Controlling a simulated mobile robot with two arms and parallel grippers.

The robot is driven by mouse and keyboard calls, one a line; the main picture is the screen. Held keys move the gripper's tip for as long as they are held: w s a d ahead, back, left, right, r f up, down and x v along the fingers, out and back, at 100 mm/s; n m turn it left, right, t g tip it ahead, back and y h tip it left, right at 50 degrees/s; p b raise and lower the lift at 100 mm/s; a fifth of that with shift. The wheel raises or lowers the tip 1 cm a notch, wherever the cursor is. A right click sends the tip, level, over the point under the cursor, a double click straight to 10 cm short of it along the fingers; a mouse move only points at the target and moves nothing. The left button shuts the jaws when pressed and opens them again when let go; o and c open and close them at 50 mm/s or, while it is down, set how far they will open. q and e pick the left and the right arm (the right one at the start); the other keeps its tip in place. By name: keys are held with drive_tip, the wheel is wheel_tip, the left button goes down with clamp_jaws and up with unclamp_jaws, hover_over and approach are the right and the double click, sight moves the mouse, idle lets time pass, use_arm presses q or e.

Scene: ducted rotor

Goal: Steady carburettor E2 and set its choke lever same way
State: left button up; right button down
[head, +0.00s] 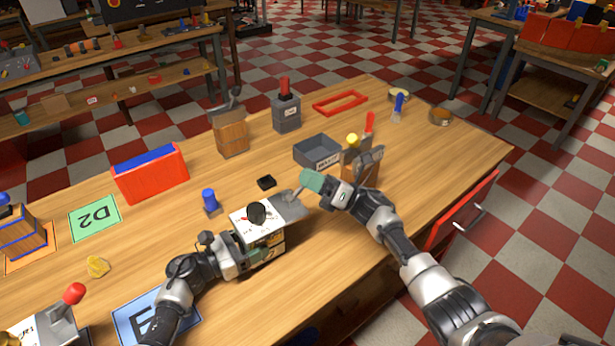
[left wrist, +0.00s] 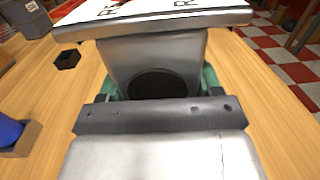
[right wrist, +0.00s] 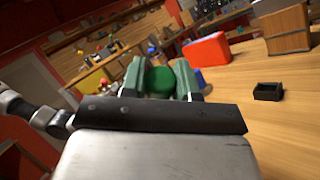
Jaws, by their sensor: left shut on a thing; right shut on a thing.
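A carburettor (head: 247,226) with a white lettered top and a grey metal body stands on the wooden table; its label is not readable as E2. My left gripper (head: 262,252) is shut on its body from the front. The left wrist view shows the grey body (left wrist: 152,60) between green finger pads, with a dark round opening. My right gripper (head: 311,184) is shut at the carburettor's right end, where a grey lever (head: 294,196) rises. In the right wrist view a green knob (right wrist: 160,80) sits between the fingers; the lever below it is hidden.
A small black tray (head: 266,182) and a blue-knobbed part (head: 210,201) stand behind the carburettor. A grey bin (head: 316,150) and a wooden block (head: 231,134) are further back. A red-knobbed unit (head: 50,328), a green D2 mat (head: 95,217) and a blue mat (head: 130,318) lie left.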

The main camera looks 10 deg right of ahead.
drive_tip(key=shift+d, duration=0.15)
idle(0.3)
drive_tip(key=c, duration=0.8)
unclamp_jaws()
drive_tip(key=shift+f, duration=0.1)
drive_tip(key=v, duration=1.2)
drive_tip(key=shift+f, duration=0.1)
use_arm(q)
drive_tip(key=shift+f, duration=0.1)
drive_tip(key=o, duration=1.2)
drive_tip(key=shift+c, duration=0.2)
